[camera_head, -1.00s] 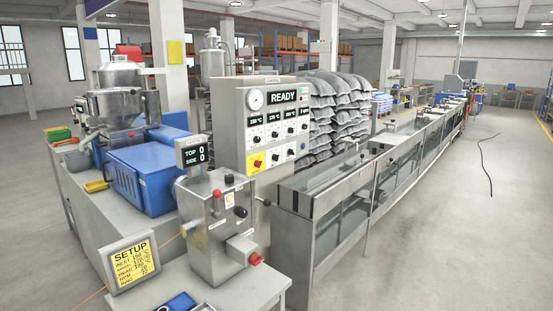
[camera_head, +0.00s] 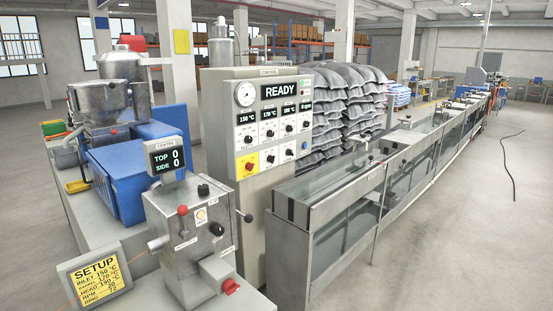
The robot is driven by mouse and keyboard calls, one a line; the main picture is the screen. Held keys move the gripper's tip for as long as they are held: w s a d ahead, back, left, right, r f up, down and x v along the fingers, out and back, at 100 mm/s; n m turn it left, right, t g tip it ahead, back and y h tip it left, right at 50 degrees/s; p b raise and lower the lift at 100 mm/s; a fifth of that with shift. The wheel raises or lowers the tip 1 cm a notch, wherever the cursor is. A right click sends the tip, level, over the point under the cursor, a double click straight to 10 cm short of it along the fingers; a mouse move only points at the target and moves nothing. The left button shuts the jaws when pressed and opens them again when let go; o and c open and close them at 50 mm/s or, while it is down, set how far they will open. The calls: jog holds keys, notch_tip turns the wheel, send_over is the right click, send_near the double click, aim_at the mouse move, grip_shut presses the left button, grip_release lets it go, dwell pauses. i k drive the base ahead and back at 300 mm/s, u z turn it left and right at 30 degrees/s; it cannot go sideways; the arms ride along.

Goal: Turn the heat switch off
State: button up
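A grey control panel (camera_head: 222,125) stands upright in the middle of the head view. It carries a round gauge (camera_head: 246,94), a READY display (camera_head: 281,91) and small readouts of temperature and rpm. Black knobs sit below the readouts. My gripper is not in view.
A metal box (camera_head: 190,240) with red and black knobs and a TOP/SIDE display (camera_head: 166,158) stands in front of the panel. A yellow SETUP screen (camera_head: 96,281) is at lower left. A long water trough (camera_head: 330,215) runs back right. Open floor (camera_head: 470,220) lies at right.

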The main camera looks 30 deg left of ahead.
aim_at(271, 158)
jog(key=z, duration=0.05)
jog(key=i, duration=2.85)
jog(key=u, duration=2.35)
